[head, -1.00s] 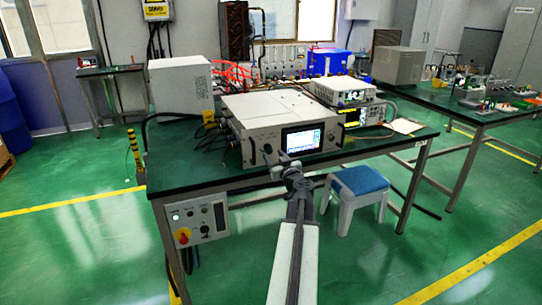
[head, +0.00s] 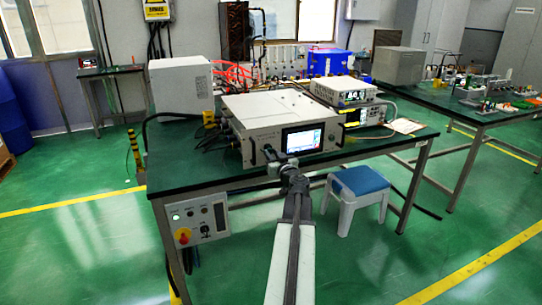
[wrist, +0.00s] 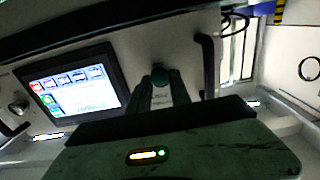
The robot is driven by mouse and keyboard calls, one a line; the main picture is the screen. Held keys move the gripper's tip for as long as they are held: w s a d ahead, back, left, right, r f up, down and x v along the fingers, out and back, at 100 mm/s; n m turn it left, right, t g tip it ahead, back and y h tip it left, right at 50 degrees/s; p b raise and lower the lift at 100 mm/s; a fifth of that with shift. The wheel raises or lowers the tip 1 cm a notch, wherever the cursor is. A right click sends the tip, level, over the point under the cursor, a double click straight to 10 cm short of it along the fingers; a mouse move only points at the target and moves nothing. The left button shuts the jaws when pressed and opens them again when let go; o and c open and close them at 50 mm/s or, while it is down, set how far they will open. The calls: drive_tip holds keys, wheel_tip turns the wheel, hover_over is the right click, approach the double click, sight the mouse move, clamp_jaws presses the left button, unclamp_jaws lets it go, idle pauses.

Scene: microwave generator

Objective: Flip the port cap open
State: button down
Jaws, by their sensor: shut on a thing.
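The microwave generator (head: 276,125) is a white box with a lit screen, standing on the green-topped bench. My gripper (head: 269,152) is at the left part of its front panel, left of the screen. In the wrist view, my gripper (wrist: 159,72) has its dark fingertips close together at the panel, between the screen (wrist: 75,88) and a black handle (wrist: 207,65). The fingers are shut on a small dark piece, which looks like the port cap. The fingertips hide most of it, so its hinge and how far it is turned cannot be told.
White instruments (head: 345,92) are stacked right of the generator. A control box (head: 198,219) hangs at the bench's front left. A blue-topped stool (head: 360,181) stands at the bench's front right.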

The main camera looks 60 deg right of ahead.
drive_tip(key=shift+w+a+f+m+b, duration=0.35)
drive_tip(key=shift+f+m+b, duration=0.1)
drive_tip(key=shift+m, duration=2.15)
drive_tip(key=shift+w+a+f+m+b, duration=0.3)
drive_tip(key=shift+a+f+m+b, duration=0.15)
drive_tip(key=shift+m, duration=2.15)
drive_tip(key=shift+w+a+f+m+b, duration=0.3)
drive_tip(key=shift+f+m+b, duration=0.15)
drive_tip(key=shift+m, duration=2.15)
drive_tip(key=c, duration=1.2)
unclamp_jaws()
